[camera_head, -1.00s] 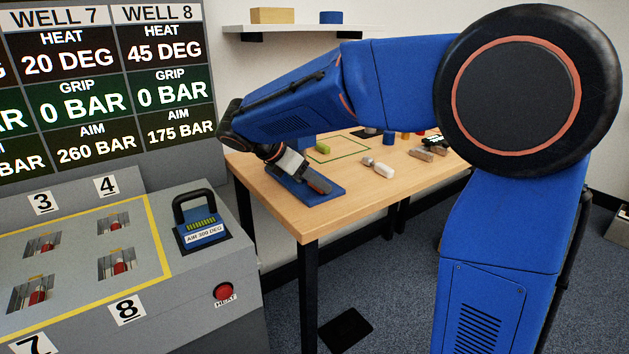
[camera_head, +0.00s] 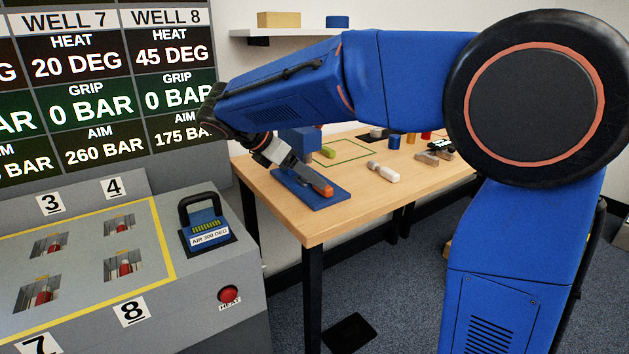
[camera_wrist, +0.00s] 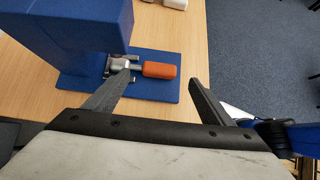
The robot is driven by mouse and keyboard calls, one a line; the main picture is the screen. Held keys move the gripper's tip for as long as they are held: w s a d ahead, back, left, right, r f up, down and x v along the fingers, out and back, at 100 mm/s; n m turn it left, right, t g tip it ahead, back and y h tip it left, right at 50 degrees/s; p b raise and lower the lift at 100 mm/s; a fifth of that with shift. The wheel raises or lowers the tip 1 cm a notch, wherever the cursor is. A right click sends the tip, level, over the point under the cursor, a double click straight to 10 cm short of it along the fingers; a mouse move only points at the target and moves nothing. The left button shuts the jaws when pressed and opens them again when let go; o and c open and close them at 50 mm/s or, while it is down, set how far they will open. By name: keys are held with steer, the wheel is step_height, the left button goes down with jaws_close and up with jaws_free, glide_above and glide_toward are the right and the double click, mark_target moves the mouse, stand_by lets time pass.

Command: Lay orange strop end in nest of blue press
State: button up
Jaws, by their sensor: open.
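The blue press (camera_head: 300,141) stands at the left end of the wooden table, its flat base plate reaching forward. It also shows in the wrist view (camera_wrist: 75,35). The orange strop end (camera_wrist: 160,70) lies over the base plate, with its grey metal part at the metal nest (camera_wrist: 120,67) beside the press body. How deep it sits in the nest I cannot tell. The orange shows in the head view (camera_head: 327,189) too, by my fingertips. My gripper (camera_wrist: 161,79) is open, one finger on each side of the orange in the picture; no contact is visible.
A pale cylindrical piece (camera_head: 384,172) and several small blocks lie further right on the table (camera_head: 345,215). A grey console with wells, a blue handled block (camera_head: 205,228) and a red button (camera_head: 228,294) stands at the left. The table's front right is clear.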

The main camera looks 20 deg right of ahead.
steer(key=v, duration=1.1)
steer(key=shift+s, duration=0.1)
